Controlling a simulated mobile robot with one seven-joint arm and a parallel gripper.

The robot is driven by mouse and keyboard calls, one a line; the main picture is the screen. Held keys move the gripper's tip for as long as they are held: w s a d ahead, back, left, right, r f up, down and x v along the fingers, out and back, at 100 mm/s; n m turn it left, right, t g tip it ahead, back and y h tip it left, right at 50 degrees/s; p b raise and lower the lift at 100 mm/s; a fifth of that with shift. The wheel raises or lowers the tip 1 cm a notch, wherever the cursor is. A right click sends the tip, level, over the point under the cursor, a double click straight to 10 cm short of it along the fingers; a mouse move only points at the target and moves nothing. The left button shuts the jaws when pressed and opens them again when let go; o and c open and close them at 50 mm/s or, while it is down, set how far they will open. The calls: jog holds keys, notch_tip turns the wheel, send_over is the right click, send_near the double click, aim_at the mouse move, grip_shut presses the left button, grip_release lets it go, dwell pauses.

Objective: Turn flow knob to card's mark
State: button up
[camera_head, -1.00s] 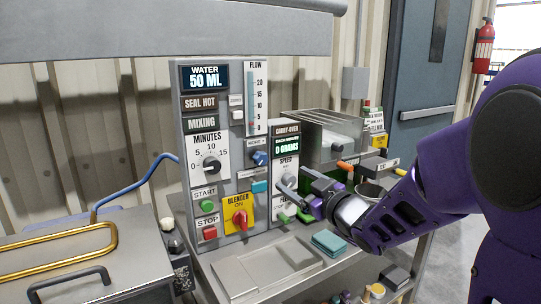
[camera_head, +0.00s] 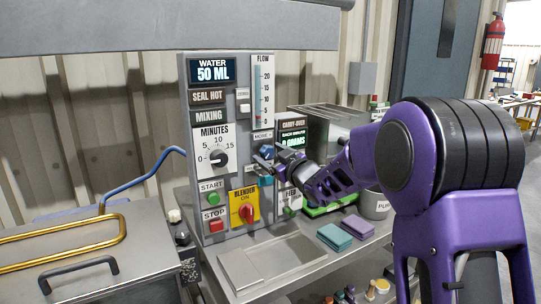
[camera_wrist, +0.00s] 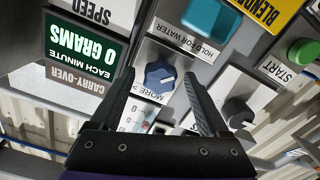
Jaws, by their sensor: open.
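The flow knob is blue with a white pointer line, in the wrist view (camera_wrist: 160,76) under a "MORE >" label; that view is upside down. In the head view it (camera_head: 266,151) sits below the flow gauge (camera_head: 263,95), partly covered by my gripper. The gauge runs from 0 to 20, with red low in its tube. My gripper (camera_head: 263,160) is open and empty in front of the panel. In the wrist view its fingers (camera_wrist: 160,80) appear on either side of the knob; I cannot tell whether they touch it. I cannot make out a card with a mark.
The panel also holds a minutes dial (camera_head: 217,158), green start button (camera_head: 213,199), red stop button (camera_head: 216,225) and red blender knob (camera_head: 247,212). A teal button (camera_wrist: 207,17) is close to the flow knob. A steel tray (camera_head: 268,262) and sponges (camera_head: 334,237) lie below.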

grip_shut()
dwell(0.3)
jog(key=m+p, duration=0.3)
jog(key=m, duration=0.3)
jog(key=shift+r+p, duration=0.1)
jog(key=shift+p, duration=0.3)
jog(key=m+p, duration=0.3)
jog(key=m, duration=0.3)
jog(key=shift+m, duration=0.3)
jog(key=m+p, duration=0.3)
jog(key=m, duration=0.8)
jog(key=shift+m, duration=0.4)
